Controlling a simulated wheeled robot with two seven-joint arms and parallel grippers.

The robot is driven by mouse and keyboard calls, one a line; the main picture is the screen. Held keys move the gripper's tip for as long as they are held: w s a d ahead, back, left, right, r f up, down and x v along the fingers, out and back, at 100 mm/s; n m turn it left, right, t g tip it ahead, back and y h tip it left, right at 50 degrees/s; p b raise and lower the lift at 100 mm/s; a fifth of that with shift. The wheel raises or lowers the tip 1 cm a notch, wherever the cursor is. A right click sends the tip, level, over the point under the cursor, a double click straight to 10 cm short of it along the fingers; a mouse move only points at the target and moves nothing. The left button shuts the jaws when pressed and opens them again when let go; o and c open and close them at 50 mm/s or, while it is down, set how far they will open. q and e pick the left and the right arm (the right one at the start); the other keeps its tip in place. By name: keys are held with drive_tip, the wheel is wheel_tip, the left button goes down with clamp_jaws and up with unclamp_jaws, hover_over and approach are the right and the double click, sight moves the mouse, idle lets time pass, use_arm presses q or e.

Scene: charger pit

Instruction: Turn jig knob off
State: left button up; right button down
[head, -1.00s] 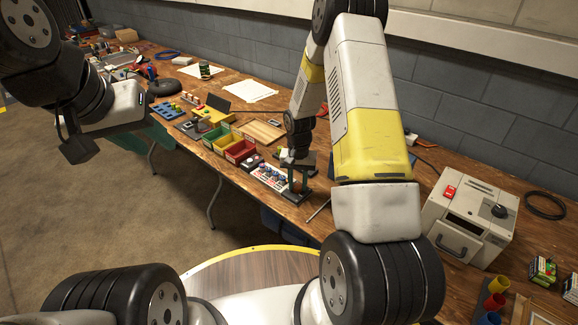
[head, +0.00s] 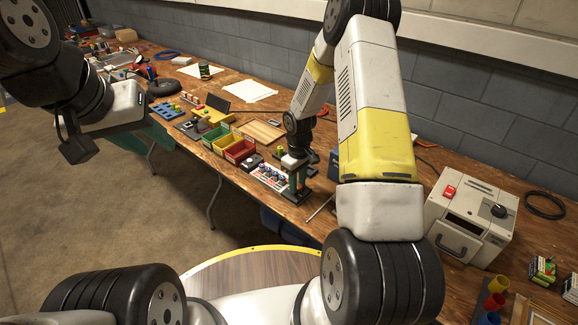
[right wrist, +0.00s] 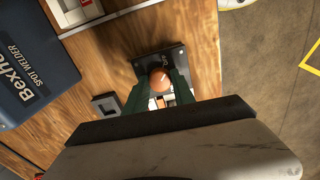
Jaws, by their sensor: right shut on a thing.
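The jig knob (right wrist: 160,79) is a round orange-copper knob on a dark square plate (right wrist: 146,66) on the wooden bench, in the right wrist view. My right gripper (right wrist: 163,88) is shut on it, with a dark green finger at either side. In the head view my right gripper (head: 298,184) points down at the front edge of the bench; the knob is mostly hidden there. Which way the knob is set cannot be told.
A blue spot welder (right wrist: 30,65) stands close to the jig in the right wrist view. Beside the right gripper in the head view are a panel of coloured buttons (head: 270,177) and a red bin (head: 239,151). A beige box with a dial (head: 470,215) stands at right.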

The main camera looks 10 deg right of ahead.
sight(298, 186)
drive_tip(key=shift+w+n, duration=0.1)
drive_tip(key=shift+n, duration=1.2)
drive_tip(key=c, duration=1.1)
unclamp_jaws()
drive_tip(key=shift+o, duration=0.2)
drive_tip(key=shift+r, duration=3.9)
drive_tip(key=shift+r, duration=0.1)
